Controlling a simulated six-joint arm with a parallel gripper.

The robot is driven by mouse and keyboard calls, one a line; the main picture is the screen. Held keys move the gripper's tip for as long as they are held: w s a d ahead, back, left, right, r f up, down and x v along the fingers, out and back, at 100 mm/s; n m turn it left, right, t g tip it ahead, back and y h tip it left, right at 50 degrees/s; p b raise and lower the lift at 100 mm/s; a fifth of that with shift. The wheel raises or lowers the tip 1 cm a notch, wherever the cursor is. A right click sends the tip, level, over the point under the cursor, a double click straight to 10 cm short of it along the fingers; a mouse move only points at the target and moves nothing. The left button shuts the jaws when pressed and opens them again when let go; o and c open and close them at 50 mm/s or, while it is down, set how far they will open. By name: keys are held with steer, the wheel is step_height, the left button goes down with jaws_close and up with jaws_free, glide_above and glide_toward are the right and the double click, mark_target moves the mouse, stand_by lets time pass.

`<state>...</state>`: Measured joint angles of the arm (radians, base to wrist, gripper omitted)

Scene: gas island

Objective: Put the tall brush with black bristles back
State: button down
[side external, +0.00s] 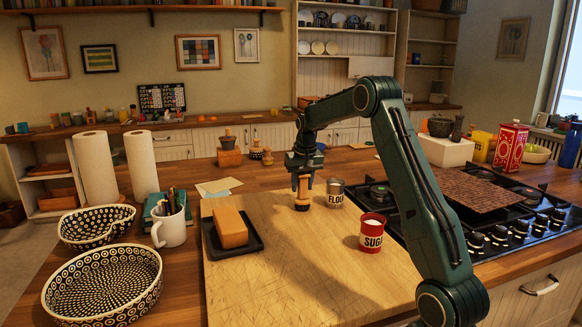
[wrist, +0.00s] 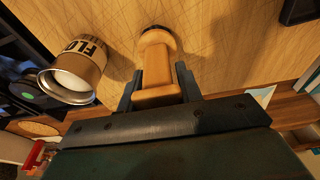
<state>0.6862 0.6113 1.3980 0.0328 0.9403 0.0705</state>
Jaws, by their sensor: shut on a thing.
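My gripper (side external: 303,176) is shut on a wooden-handled brush (side external: 302,194), held upright over the far part of the cutting board (side external: 290,262). A dark band shows at the brush's lower end; whether that end touches the board I cannot tell. In the wrist view, the two dark fingers of my gripper (wrist: 158,84) sit on either side of the brush's pale handle (wrist: 156,62), and its dark end points away from the camera. Behind, a wooden block with a dark-topped piece on it (side external: 229,152) and small wooden pieces (side external: 256,149) stand on the counter.
The flour tin (side external: 335,193) stands close right of the brush and shows in the wrist view (wrist: 78,68). The red sugar tin (side external: 372,233) is nearer. A dark tray (side external: 254,247) with an orange block lies left. The hob (side external: 487,215) is right.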

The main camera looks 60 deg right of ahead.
steer(key=shift+f, duration=0.2)
steer(key=c, duration=0.9)
jaws_free()
steer(key=shift+c, duration=0.2)
steer(key=r, duration=0.4)
steer(key=s+a+r, duration=0.1)
steer(key=r, duration=0.7)
steer(key=shift+s+a, duration=0.3)
steer(key=shift+a, duration=0.05)
